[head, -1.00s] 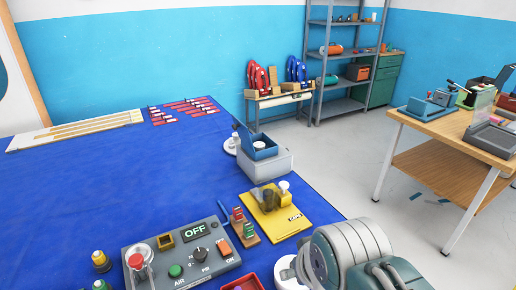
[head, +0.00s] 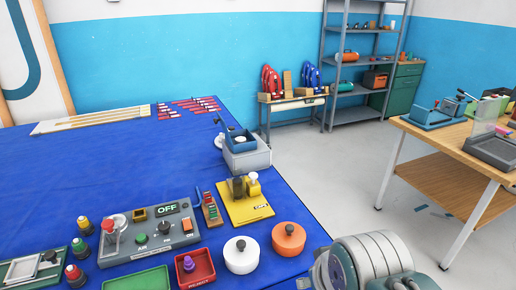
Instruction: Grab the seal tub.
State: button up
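No readable label shows which one is the seal tub. My arm's grey rounded link fills the lower right corner, just right of the orange tub. My gripper's fingers do not show.
A red tray (head: 196,270) with a purple-topped piece is left of the white tub. A control box (head: 128,243) reading OFF and a yellow stand (head: 246,208) are behind. A wooden bench (head: 462,150) stands right, beyond open floor.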

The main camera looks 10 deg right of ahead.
aim_at(238, 140)
jog(key=l+u, duration=0.4)
jog(key=l, duration=1.4)
jog(key=i+l+u, duration=0.15)
jog(key=i+l, duration=0.2)
jog(key=i+l+u, duration=0.15)
jog(key=i+l, duration=0.2)
jog(key=i+l+u, duration=0.1)
jog(key=i+l, duration=0.2)
jog(key=l, duration=0.2)
jog(key=i+l+u, duration=0.15)
jog(key=l, duration=0.3)
jog(key=i+j+u, duration=0.1)
jog(key=i, duration=0.45)
jog(key=i+j+u, duration=0.1)
jog(key=i, duration=0.5)
jog(key=j, duration=0.1)
